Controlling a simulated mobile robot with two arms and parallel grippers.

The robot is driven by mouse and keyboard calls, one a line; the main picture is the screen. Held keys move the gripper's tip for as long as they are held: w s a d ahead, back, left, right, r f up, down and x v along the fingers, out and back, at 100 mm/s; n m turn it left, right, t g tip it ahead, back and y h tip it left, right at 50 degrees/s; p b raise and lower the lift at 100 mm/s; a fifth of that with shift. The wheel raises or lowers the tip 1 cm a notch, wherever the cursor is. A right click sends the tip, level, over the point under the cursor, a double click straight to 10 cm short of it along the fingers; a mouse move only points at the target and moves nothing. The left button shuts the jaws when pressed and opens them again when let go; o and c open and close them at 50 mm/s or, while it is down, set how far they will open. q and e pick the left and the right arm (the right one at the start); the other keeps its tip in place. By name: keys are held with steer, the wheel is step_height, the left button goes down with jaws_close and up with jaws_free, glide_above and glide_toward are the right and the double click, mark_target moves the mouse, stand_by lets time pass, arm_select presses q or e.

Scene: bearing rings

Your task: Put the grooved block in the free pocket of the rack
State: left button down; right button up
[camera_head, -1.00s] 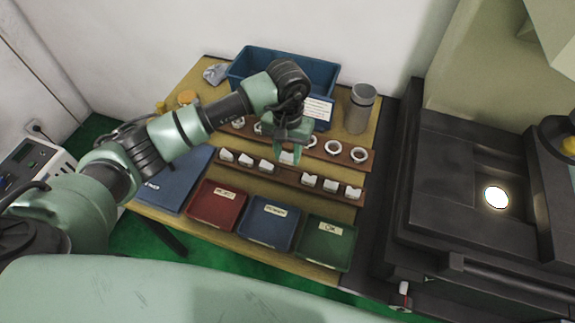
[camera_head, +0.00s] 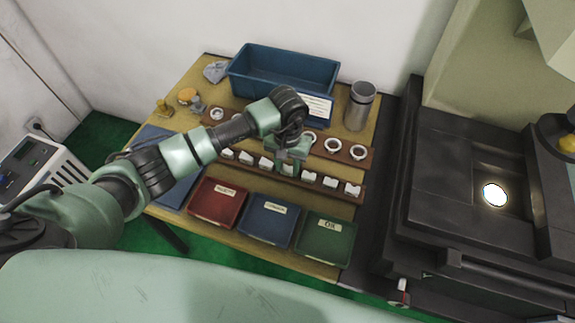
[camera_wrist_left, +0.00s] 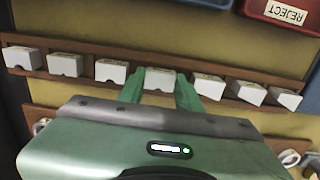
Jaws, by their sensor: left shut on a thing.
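The grooved block (camera_wrist_left: 160,79) is white with a notch in its edge. In the left wrist view it is between the fingertips of my left gripper (camera_wrist_left: 159,92), which is shut on it. It is in line with the other white blocks of the wooden rack (camera_wrist_left: 215,69), in the gap at the row's middle. Whether it is fully seated cannot be told. In the head view my left gripper (camera_head: 288,167) points down over the middle of the rack (camera_head: 340,195) and mostly hides the block. My right gripper is not in view.
Similar white blocks (camera_head: 308,177) stand close on both sides of the held one. A second strip with white rings (camera_head: 333,145) lies behind. Red (camera_head: 217,203), blue (camera_head: 268,221) and green (camera_head: 324,239) trays lie in front. A large blue bin (camera_head: 283,72) and a grey canister (camera_head: 360,106) stand behind.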

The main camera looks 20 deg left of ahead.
mark_target(288, 169)
arm_select(q)
steer(key=shift+s+f+b, duration=0.35)
steer(key=shift+f+b, duration=0.15)
steer(key=shift+f, duration=0.1)
steer(key=c, duration=1.3)
jaws_free()
steer(key=shift+o, duration=0.2)
steer(key=shift+r+p, duration=0.55)
steer(key=shift+p, duration=0.2)
steer(key=shift+w+r, duration=0.25)
steer(key=shift+r, duration=0.05)
step_height(288, 169, up, 12)
steer(key=b, duration=0.1)
steer(key=shift+f, duration=0.15)
steer(key=shift+w, duration=0.1)
